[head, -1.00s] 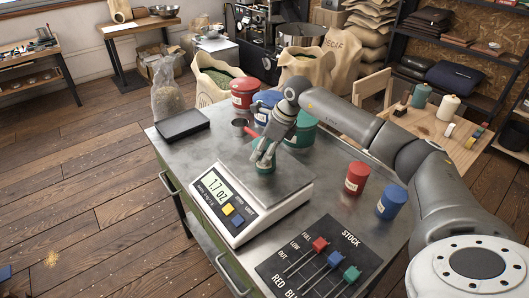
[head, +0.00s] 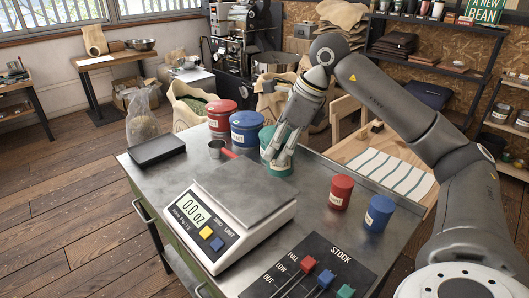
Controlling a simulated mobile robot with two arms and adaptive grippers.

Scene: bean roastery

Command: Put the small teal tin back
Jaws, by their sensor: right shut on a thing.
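My right gripper (head: 281,157) is shut on the small teal tin (head: 281,170), partly hidden by the fingers. The tin is right of the scale's plate, in front of the large teal tin (head: 266,137), which the gripper partly covers. I cannot tell whether the small tin touches the bench. The scale (head: 230,218) has an empty plate and reads 0.0 oz. A small red tin (head: 341,192) and a small blue tin (head: 379,213) stand at the bench's right side. My left gripper is not in view.
A large red tin (head: 222,119) and large blue tin (head: 244,129) stand at the bench's back. A red-handled scoop (head: 216,150) lies near them. A black tray (head: 158,152) is at back left. The stock board (head: 312,270) with sliders lies in front. Bench is bare between scale and small tins.

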